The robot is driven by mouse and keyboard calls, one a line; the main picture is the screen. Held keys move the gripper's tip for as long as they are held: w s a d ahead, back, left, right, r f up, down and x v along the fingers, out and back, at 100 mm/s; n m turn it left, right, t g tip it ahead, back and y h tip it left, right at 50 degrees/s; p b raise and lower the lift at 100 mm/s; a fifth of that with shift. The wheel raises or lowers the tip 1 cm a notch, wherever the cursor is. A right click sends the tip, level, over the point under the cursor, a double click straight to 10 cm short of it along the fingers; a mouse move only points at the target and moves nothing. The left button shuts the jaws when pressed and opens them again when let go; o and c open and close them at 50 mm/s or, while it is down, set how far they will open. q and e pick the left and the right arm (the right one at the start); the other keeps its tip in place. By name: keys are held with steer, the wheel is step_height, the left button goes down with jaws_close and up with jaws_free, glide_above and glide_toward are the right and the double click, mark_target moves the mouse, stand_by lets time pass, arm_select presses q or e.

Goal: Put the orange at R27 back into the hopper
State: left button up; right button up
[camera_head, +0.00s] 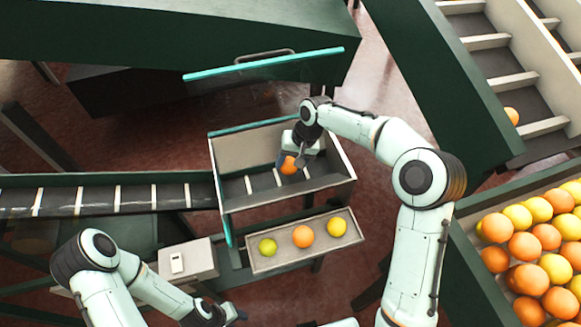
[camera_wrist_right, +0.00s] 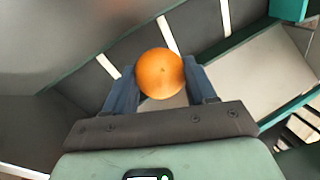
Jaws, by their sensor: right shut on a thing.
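My right gripper (camera_head: 288,160) is shut on an orange (camera_head: 289,166), above the belt inside the box-like sorting station (camera_head: 348,184). In the right wrist view the same orange (camera_wrist_right: 161,73) sits between the two blue fingers of the gripper (camera_wrist_right: 163,85). The hopper (camera_head: 470,235) at the right is a green-walled bin with many oranges and yellow fruits in it. My left gripper (camera_head: 232,314) is at the bottom edge, and its fingers are too small and cut off to read. No R27 label is readable.
A tray (camera_head: 285,262) below the station holds a green-yellow, an orange and a yellow fruit. A slatted belt (camera_head: 100,198) enters from the left. An inclined conveyor (camera_head: 520,90) with one orange (camera_head: 512,115) stands at the upper right. A teal-edged panel (camera_head: 265,62) stands behind the station.

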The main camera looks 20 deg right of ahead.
steer(key=shift+f, duration=1.3)
steer(key=shift+f, duration=0.15)
steer(key=o, duration=1.1)
steer(key=shift+c, duration=0.2)
steer(key=w+v, duration=0.1)
steer(key=v, duration=1.1)
steer(key=shift+s+r+p, duration=0.25)
steer(key=shift+s+p, duration=0.2)
steer(key=shift+s, duration=0.05)
steer(key=shift+f, duration=0.1)
